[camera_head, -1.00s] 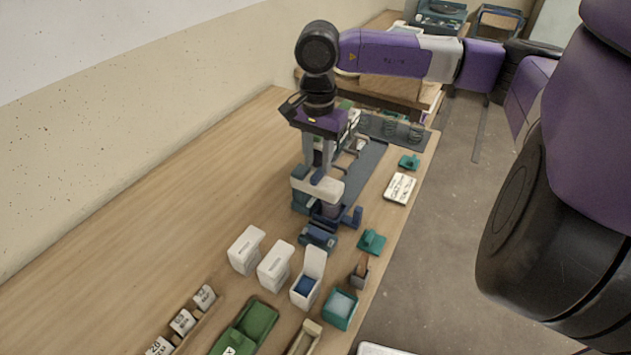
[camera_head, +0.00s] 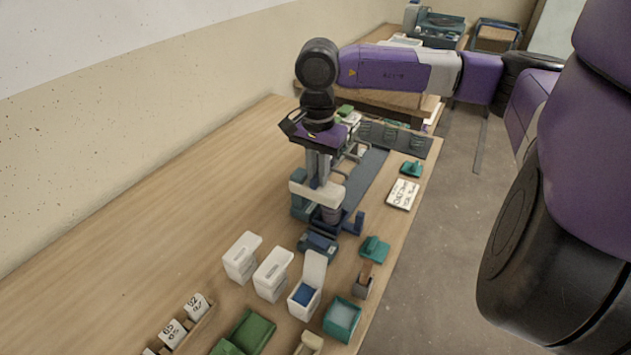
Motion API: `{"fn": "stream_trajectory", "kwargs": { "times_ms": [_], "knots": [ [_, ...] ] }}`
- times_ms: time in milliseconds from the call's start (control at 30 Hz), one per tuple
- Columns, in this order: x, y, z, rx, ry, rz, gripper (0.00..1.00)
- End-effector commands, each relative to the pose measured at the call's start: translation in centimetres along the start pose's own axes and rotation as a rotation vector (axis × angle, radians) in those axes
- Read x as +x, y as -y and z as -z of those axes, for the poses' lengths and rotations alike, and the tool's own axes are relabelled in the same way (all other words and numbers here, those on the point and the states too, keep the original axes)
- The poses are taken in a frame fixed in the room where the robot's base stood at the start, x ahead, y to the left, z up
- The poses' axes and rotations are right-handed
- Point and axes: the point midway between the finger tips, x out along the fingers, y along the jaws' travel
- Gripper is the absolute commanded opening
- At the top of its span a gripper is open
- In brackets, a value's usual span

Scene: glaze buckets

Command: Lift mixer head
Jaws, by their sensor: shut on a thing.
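The mixer (camera_head: 299,207) stands on the wooden table in the middle of the view, with a cream mixer head (camera_head: 328,198) on top and blue-grey parts at its back and base. My gripper (camera_head: 317,182) points straight down from above the head. Its two grey fingers are close together and shut on the top of the mixer head, where a small blue handle was visible before. The fingers now hide that handle. The head sits level over a grey bucket (camera_head: 332,215), and I cannot make out a gap under it.
White bins (camera_head: 241,258) and an open white box (camera_head: 308,285) stand in front of the mixer. A teal container (camera_head: 342,319), a green tray (camera_head: 253,332) and a white sign (camera_head: 403,194) are nearby. The table's left side is clear.

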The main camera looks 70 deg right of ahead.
Motion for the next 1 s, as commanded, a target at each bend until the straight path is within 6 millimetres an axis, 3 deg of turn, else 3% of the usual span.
{"fn": "stream_trajectory", "kwargs": {
  "times_ms": [1000],
  "knots": [
    [-6.0,0.0,0.0,0.0,-0.002,0.001,0.0]
  ]
}}
